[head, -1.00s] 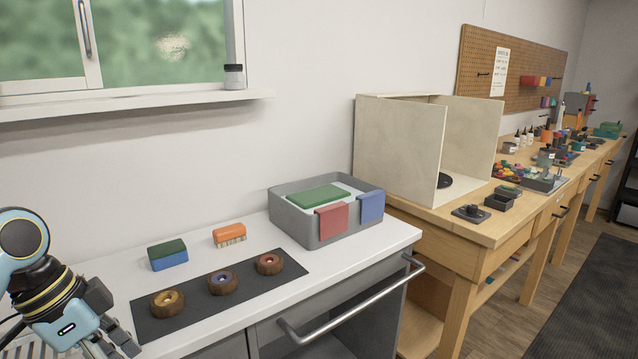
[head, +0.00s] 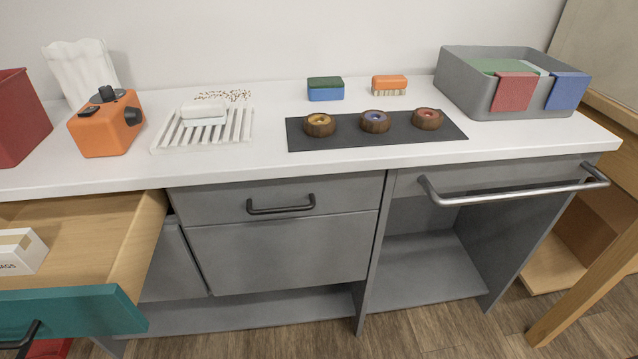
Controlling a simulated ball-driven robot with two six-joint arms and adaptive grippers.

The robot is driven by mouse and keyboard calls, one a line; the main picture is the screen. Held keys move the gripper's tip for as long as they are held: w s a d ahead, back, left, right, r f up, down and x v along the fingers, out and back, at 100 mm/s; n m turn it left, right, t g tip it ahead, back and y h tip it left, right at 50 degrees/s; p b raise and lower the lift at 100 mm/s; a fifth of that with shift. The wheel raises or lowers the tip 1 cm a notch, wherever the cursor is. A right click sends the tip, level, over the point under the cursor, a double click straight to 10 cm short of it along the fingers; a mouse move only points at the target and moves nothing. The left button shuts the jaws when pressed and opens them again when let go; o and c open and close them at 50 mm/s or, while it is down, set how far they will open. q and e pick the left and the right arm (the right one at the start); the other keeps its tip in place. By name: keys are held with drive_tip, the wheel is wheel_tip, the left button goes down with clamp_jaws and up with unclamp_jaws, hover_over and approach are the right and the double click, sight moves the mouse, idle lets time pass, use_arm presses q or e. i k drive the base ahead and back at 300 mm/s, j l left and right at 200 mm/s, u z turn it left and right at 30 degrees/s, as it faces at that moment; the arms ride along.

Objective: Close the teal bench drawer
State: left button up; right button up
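The teal bench drawer (head: 75,312) is pulled open at the lower left in the head view. Its front is teal with a dark handle (head: 22,338), and its sides and floor are light wood (head: 90,225). A small white box (head: 22,252) with lettering lies inside it. The drawer's left part is cut off by the picture edge. Neither of my grippers shows in the head view now.
A grey drawer (head: 275,203) beside it is shut. A metal rail (head: 520,195) sticks out on the right. The white counter (head: 265,160) holds an orange device (head: 107,125), a drying rack (head: 205,130), a dark mat (head: 345,138) and a grey bin (head: 470,85). Wooden floor (head: 430,325) is clear in front.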

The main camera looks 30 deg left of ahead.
sight(90, 282)
drive_tip(key=u, duration=0.45)
drive_tip(key=j+u, duration=0.1)
drive_tip(key=u, duration=1.7)
drive_tip(key=i+u, duration=0.1)
drive_tip(key=u, duration=0.4)
drive_tip(key=i+l+z, duration=0.25)
